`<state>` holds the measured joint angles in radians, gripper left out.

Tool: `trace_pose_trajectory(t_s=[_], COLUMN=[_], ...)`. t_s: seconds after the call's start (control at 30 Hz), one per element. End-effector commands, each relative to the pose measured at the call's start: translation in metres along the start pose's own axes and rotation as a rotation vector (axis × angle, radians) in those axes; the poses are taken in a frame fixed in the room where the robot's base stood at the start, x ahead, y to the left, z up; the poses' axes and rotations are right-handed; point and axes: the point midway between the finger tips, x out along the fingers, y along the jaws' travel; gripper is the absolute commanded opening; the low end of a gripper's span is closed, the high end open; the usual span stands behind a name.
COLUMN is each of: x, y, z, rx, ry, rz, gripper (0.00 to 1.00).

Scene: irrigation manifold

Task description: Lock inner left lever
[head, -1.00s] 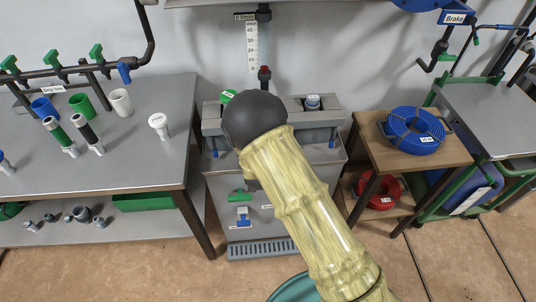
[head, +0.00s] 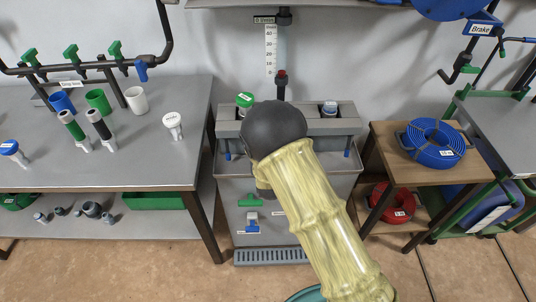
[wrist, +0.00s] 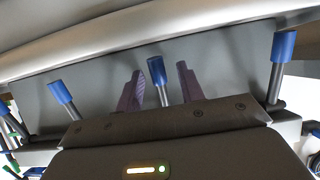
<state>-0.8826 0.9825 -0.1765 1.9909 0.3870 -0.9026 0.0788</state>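The levers with blue tips hang along the front of a grey box. In the head view a left lever (head: 228,150) and a right lever (head: 347,146) show; my arm hides the part between. In the wrist view, which seems upside down, several levers stand in a row. My gripper (wrist: 160,90) is open, with one purple finger on each side of one blue-tipped lever (wrist: 157,70). This appears to be the inner left lever. I cannot tell whether the fingers touch it. Neighbouring levers (wrist: 62,93) and (wrist: 283,48) stand clear of the fingers.
A grey bench (head: 165,170) with cups and valves stands at left. A wooden stand (head: 460,178) with a blue hose coil (head: 433,143) and a red coil (head: 393,203) is at right. A green-framed cart stands beyond it. A drain grate (head: 270,256) lies below the box.

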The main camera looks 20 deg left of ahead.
Motion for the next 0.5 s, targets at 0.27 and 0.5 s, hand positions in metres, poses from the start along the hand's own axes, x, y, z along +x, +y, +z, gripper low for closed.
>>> trace_pose_trajectory(t_s=[0.27,0.5], x=[-0.004,-0.034], y=[0.001,0.000], z=[0.001,0.000], rx=[0.000,0.000], ry=[-0.003,-0.003], rz=[0.002,0.000], gripper=[0.38,0.38])
